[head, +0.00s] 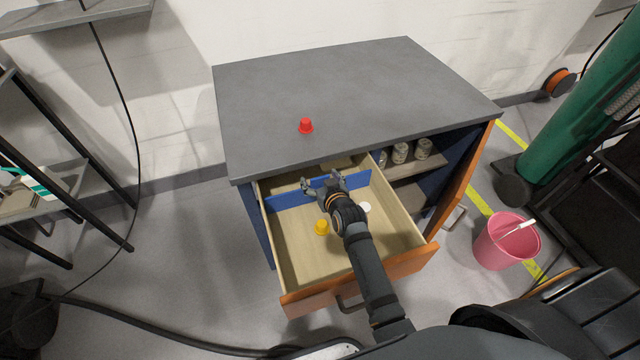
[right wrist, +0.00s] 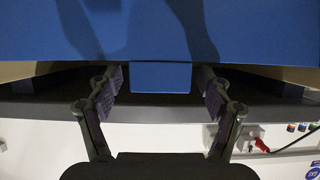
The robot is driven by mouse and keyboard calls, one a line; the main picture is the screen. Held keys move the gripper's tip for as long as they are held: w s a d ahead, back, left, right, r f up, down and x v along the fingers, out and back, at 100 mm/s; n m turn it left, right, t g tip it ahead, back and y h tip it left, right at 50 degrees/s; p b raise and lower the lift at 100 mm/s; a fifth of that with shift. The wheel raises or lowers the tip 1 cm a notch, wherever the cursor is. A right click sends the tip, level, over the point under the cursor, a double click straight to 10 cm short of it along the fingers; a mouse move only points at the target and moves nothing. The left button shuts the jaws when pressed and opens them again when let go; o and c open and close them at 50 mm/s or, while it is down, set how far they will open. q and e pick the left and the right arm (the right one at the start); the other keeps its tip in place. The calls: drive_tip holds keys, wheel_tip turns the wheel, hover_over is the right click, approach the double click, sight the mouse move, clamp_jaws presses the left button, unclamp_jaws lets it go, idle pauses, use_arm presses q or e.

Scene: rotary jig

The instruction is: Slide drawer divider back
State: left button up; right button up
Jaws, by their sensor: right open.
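The wooden drawer (head: 285,262) is pulled out of the cabinet. A blue divider (head: 290,197) stands upright across it, in the rear part. My right gripper (head: 322,181) is inside the drawer at the divider, with its fingers spread. In the right wrist view the divider (right wrist: 230,38) fills the top, and a small blue tab (right wrist: 160,77) on it appears centred between the open fingers (right wrist: 160,84). Gaps show on both sides of the tab. I cannot tell whether the fingers touch the divider. My left gripper is out of view.
A yellow cup-like piece (head: 321,227) and a white round piece (head: 364,207) lie in the drawer in front of the divider. A red piece (head: 306,126) sits on the grey cabinet top (head: 350,85). Jars (head: 400,153) stand in the open side compartment. A pink bucket (head: 506,243) is at right.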

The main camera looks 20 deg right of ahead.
clamp_jaws()
drive_tip(key=w, duration=0.4)
idle(0.5)
unclamp_jaws()
